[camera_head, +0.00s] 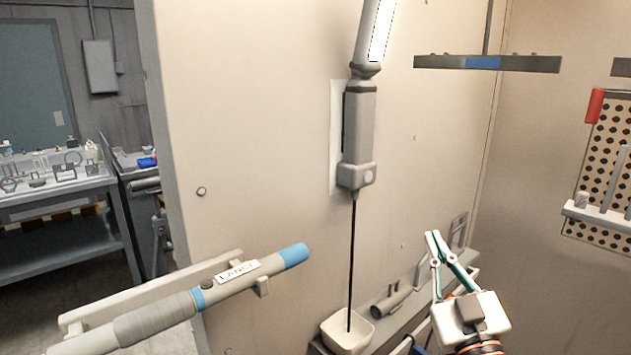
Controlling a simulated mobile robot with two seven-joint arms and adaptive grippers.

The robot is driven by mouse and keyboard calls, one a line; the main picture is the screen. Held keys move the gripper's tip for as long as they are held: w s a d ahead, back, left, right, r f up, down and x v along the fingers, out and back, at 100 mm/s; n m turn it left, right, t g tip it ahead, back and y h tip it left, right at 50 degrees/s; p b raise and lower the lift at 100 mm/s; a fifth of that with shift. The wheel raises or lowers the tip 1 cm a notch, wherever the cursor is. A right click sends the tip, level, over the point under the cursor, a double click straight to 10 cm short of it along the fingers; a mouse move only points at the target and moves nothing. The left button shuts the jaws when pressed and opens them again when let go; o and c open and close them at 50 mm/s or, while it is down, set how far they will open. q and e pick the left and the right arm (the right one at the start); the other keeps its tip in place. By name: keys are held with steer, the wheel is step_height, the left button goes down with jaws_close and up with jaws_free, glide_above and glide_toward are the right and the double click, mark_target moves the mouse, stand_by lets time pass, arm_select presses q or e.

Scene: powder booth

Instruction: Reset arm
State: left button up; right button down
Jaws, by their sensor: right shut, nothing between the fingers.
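My right gripper (434,240) shows at the lower right, pointing up in front of the back wall. Its fingers are shut with nothing between them, and it touches no object that I can see. A grey-white wand (357,130) hangs upright on the back wall, left of the gripper. A thin dark rod runs from its lower end into a small white cup (347,333). My left gripper does not show.
A grey lance (160,318) with blue bands rests on a holder at the lower left. A narrow ledge (400,312) holds a grey cylinder (391,301). A bar (540,63) hangs above. A perforated panel (607,150) stands right. Workbenches (60,187) stand beyond the wall's left edge.

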steer(key=s+d+f+g+h, duration=0.2)
steer(key=d+f+g, duration=0.1)
steer(key=f, duration=0.4)
steer(key=s+d+f+g+h, duration=0.1)
steer(key=s+d+f+g, duration=0.15)
steer(key=f, duration=0.45)
steer(key=s+d+f+g+h, duration=0.2)
steer(key=s+d+f+g, duration=0.1)
steer(key=f, duration=0.4)
steer(key=s+d+f+n+g, duration=0.35)
steer(key=s+f+g, duration=0.35)
steer(key=s+f, duration=0.75)
steer(key=w+a+f+m+t+y, duration=0.1)
steer(key=a+f+m+t+y, duration=0.2)
steer(key=a+f, duration=1)
steer(key=a+y, duration=0.2)
steer(key=y, duration=0.1)
steer(key=shift+a+y, duration=0.3)
steer(key=shift+a, duration=0.1)
steer(key=shift+t, duration=0.25)
